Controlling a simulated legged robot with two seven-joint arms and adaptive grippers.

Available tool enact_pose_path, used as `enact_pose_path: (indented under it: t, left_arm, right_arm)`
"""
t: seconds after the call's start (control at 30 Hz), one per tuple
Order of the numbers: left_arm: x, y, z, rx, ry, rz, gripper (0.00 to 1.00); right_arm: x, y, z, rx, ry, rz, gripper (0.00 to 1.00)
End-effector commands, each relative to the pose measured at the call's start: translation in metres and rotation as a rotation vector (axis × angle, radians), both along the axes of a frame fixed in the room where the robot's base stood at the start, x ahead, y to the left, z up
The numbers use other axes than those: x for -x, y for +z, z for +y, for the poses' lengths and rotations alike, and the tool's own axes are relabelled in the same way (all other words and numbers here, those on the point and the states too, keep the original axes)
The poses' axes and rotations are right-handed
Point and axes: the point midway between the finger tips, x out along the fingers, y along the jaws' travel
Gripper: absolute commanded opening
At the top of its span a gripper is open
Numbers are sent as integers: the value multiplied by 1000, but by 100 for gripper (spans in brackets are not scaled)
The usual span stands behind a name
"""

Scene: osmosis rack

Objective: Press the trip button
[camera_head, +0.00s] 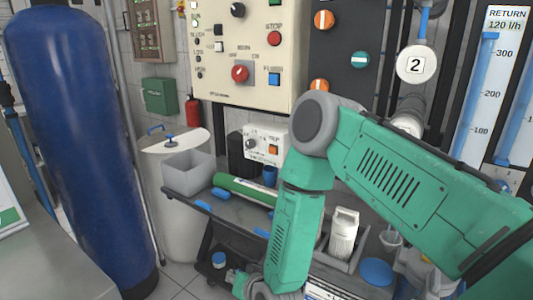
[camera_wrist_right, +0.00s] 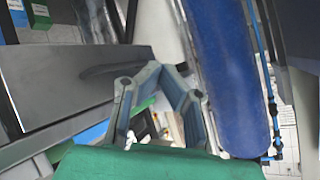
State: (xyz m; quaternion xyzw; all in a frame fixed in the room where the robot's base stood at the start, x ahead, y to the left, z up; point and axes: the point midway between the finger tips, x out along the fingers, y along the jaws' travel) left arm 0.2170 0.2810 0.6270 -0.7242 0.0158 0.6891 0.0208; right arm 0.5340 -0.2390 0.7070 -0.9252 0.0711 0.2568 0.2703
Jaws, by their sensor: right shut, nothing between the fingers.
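A small white box (camera_head: 255,143) with a dial and a label that seems to read TRIP stands behind the cart, below the large control panel. An orange square button (camera_head: 273,150) sits on its right side. My green right arm passes just to the right of the box and reaches down. My right gripper (camera_head: 240,281) is low at the bottom edge of the head view, well below the button and apart from it. In the right wrist view the gripper (camera_wrist_right: 165,78) is shut and empty. The button cannot be made out there. My left gripper is not in view.
A cream control panel (camera_head: 245,88) with a red stop button (camera_head: 274,38) and a red knob hangs above. A dark cart (camera_head: 237,222) carries a grey bin (camera_head: 189,173), a green cylinder (camera_head: 244,189) and a white bottle (camera_head: 343,233). A blue tank (camera_head: 75,140) stands left.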

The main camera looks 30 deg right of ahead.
Motion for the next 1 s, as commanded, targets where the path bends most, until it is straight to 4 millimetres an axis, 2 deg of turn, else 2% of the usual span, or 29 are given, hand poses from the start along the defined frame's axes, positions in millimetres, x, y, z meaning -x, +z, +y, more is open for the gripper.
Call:
enact_pose_path:
  t: [0.03, 0.2, 0.4, 0.6, 0.7, 1.0]
  left_arm:
    - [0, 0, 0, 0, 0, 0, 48]
    - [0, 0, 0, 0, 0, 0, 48]
    - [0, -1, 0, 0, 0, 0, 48]
    - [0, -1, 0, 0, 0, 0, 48]
    - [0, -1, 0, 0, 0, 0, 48]
    - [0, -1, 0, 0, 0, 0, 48]
  right_arm:
    - [-21, 15, -6, -26, -48, -70, 0]
    - [-78, 72, -32, -113, -212, -304, 0]
    - [-124, 143, -77, -205, -407, -573, 0]
    - [-143, 195, -117, -265, -550, -767, 0]
    - [-146, 209, -129, -279, -590, -822, 0]
    - [-147, 217, -136, -288, -614, -854, 0]
